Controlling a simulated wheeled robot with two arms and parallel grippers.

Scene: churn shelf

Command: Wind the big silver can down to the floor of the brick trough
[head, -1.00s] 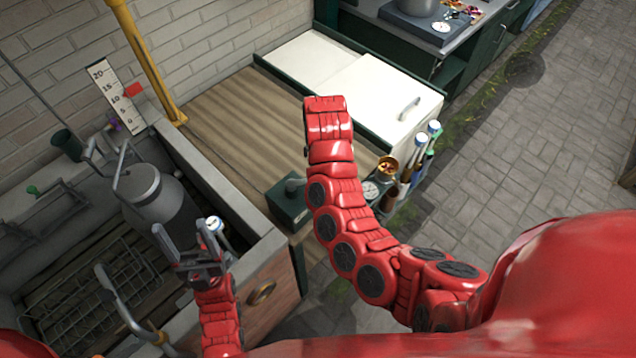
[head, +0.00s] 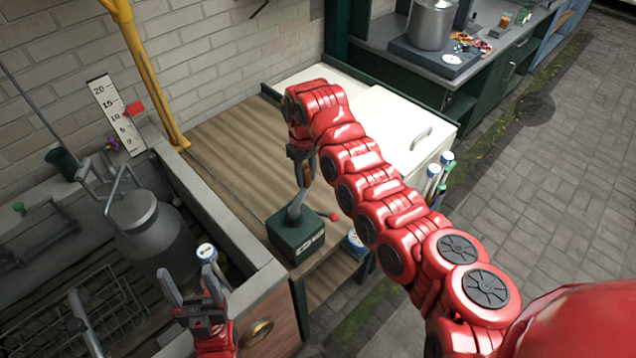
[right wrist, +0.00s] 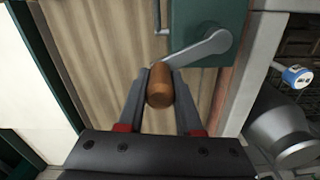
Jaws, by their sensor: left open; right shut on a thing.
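The big silver can (head: 152,235) is upright inside the brick trough (head: 276,322), under a grey bail handle. Its base is hidden, so I cannot tell how far it is from the floor. A green winch box (head: 297,238) with a grey crank sits on the wooden counter. My right gripper (head: 304,172) is shut on the crank's wooden knob, which shows between the fingers in the right wrist view (right wrist: 160,88). The can also shows there at the right (right wrist: 280,128). My left gripper (head: 193,290) is open and empty, in front of the can near the trough's near wall.
A scale board (head: 113,110) with a red pointer (head: 134,108) stands behind the trough. A wire rack (head: 105,312) lies in the trough at left. A white lidded chest (head: 395,125) borders the counter's right.

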